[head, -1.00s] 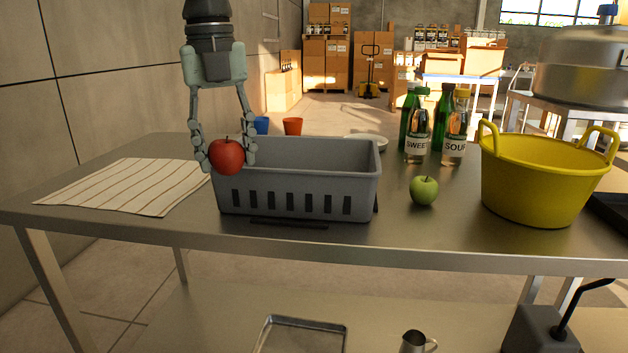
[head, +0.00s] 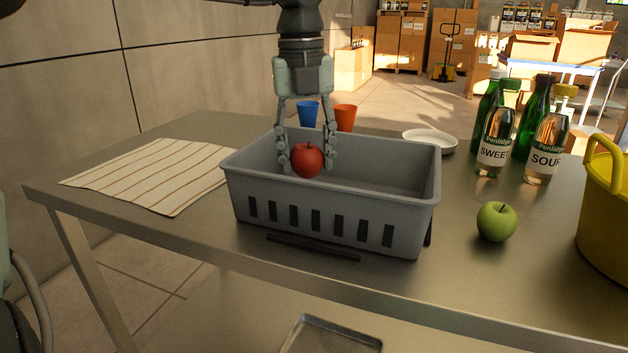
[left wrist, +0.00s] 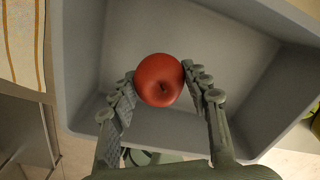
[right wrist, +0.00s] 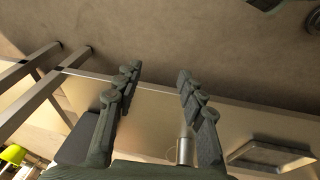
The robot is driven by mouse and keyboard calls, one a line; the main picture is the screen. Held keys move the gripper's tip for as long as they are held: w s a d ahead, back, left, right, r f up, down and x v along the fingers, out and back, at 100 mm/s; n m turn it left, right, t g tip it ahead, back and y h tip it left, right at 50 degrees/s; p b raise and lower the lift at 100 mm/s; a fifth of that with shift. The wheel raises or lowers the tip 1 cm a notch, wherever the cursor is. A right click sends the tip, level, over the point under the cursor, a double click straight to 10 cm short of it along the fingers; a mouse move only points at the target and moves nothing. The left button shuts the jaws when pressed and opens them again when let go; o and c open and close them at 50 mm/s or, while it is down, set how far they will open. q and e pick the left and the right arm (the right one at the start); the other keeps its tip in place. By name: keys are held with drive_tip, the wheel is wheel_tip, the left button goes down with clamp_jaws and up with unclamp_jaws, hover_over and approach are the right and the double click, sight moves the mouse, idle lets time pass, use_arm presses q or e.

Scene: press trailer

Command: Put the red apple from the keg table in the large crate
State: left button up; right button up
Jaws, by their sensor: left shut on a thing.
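The red apple (head: 307,161) is held between the fingers of my left gripper (head: 306,158), at the upper left part of the large grey crate (head: 330,215). In the left wrist view the apple (left wrist: 159,80) sits between the two fingertips (left wrist: 158,82), with the crate's bare floor (left wrist: 210,50) beneath it. The apple's lower part is near the level of the crate's front rim in the head view. My right gripper (right wrist: 158,75) shows only in the right wrist view. Its fingers are apart with nothing between them.
A striped cloth (head: 155,175) lies left of the crate. A green apple (head: 497,221), bottles (head: 495,140) and a yellow tub (head: 608,215) stand to the right. Blue (head: 307,113) and orange cups (head: 345,117) and a white dish (head: 430,140) are behind the crate.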

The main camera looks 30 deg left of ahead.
sight(308, 178)
use_arm(q)
wheel_tip(308, 178, down, 4)
drive_tip(key=shift+f, duration=0.3)
use_arm(e)
drive_tip(key=shift+s+f, duration=0.2)
drive_tip(key=shift+f, duration=0.55)
